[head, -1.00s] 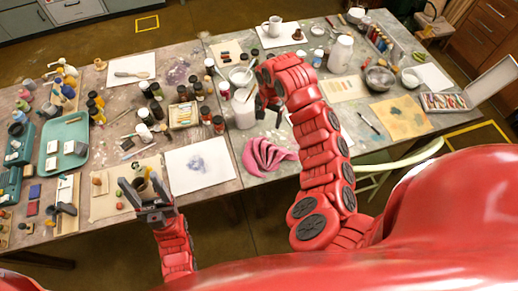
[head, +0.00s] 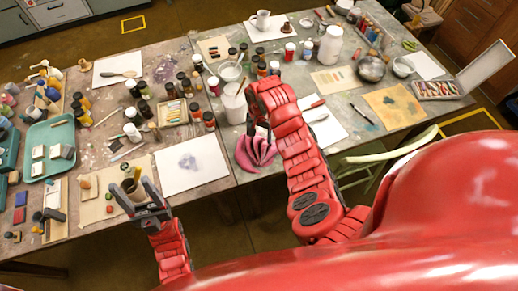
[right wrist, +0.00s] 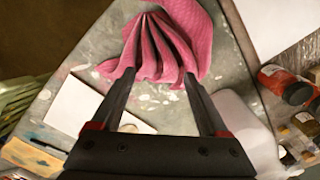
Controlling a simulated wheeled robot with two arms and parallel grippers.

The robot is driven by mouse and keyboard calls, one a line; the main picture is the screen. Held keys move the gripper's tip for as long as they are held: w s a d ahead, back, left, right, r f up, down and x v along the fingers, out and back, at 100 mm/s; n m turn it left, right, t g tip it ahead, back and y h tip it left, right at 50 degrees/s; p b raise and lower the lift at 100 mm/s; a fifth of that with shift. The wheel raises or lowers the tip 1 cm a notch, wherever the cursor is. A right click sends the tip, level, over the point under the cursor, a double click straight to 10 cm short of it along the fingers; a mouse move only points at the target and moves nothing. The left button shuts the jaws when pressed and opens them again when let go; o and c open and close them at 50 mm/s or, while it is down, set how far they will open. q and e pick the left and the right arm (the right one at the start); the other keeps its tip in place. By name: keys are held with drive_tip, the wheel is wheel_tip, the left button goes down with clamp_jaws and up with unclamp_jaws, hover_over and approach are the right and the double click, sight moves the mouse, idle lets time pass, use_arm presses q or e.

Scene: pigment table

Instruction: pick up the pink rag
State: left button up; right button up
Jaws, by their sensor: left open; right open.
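The pink rag (head: 246,157), bunched into folds, lies at the near edge of the table, partly hidden by my right arm in the head view. In the right wrist view the rag (right wrist: 160,45) is ahead of my right gripper (right wrist: 159,76). That gripper is open, its fingertips either side of the rag's gathered folds; I cannot tell if they touch it.
A white container (head: 233,104) stands just beyond the rag. White paper sheets (head: 190,166) lie left of it and beyond my right arm. Several paint jars (head: 172,112) crowd the table's middle. A pale chair (head: 395,148) is at the near right edge.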

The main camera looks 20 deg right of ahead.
sight(261, 145)
drive_tip(key=shift+s+f+p, duration=0.15)
drive_tip(key=shift+f+p, duration=0.1)
drive_tip(key=shift+p, duration=0.15)
wheel_tip(261, 145, down, 3)
drive_tip(key=shift+s+d+f+p, duration=0.1)
drive_tip(key=shift+s+d+p, duration=0.05)
drive_tip(key=shift+p, duration=0.55)
drive_tip(key=shift+f, duration=0.65)
clamp_jaws()
